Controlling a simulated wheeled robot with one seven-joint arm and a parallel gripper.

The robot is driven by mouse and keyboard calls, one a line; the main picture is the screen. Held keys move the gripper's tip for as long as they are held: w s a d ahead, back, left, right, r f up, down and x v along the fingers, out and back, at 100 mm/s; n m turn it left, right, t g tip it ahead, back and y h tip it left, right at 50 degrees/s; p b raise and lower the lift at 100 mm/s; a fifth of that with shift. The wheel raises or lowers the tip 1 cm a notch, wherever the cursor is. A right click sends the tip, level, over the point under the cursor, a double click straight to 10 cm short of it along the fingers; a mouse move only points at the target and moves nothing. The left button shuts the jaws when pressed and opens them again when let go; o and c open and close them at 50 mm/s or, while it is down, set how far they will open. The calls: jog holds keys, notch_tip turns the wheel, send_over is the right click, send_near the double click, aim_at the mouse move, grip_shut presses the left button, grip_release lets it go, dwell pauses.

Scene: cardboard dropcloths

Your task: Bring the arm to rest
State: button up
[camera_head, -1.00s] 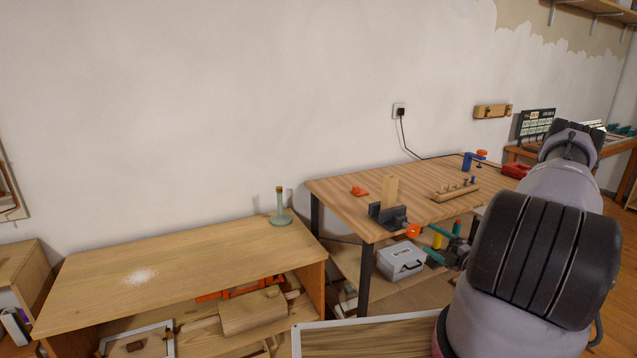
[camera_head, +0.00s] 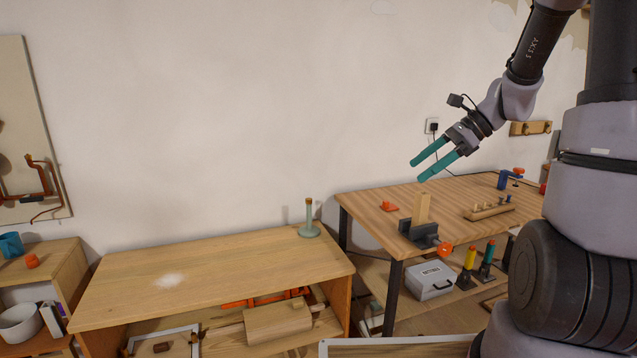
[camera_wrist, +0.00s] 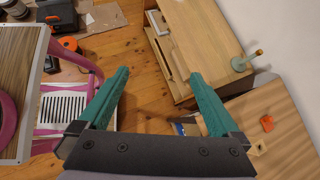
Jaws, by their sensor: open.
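My gripper (camera_head: 432,167) hangs in the air above the left part of the wooden workbench (camera_head: 360,200), in front of the white wall. Its two teal fingers are spread apart with nothing between them. In the wrist view my gripper (camera_wrist: 158,85) points down, and the wooden floor (camera_wrist: 140,90) shows between the open fingers. My arm rises at the right of the head view and bends down to the gripper.
A vise with a wood block (camera_head: 421,208) stands on the bench under my gripper. A low wooden cabinet (camera_head: 230,262) carries a green bottle-like holder (camera_head: 309,222) and white powder (camera_head: 169,280). A grey case (camera_head: 430,281) sits on the bench's lower shelf.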

jog(key=s+r+n+t+h, duration=0.5)
jog(key=s+r+n+h, duration=0.2)
jog(key=s+r+n, duration=0.6)
jog(key=s+n, duration=0.1)
jog(key=s, duration=0.1)
jog(key=shift+s+d+n+t, duration=0.2)
jog(key=shift+s+n+t, duration=0.1)
jog(key=shift+n, duration=0.1)
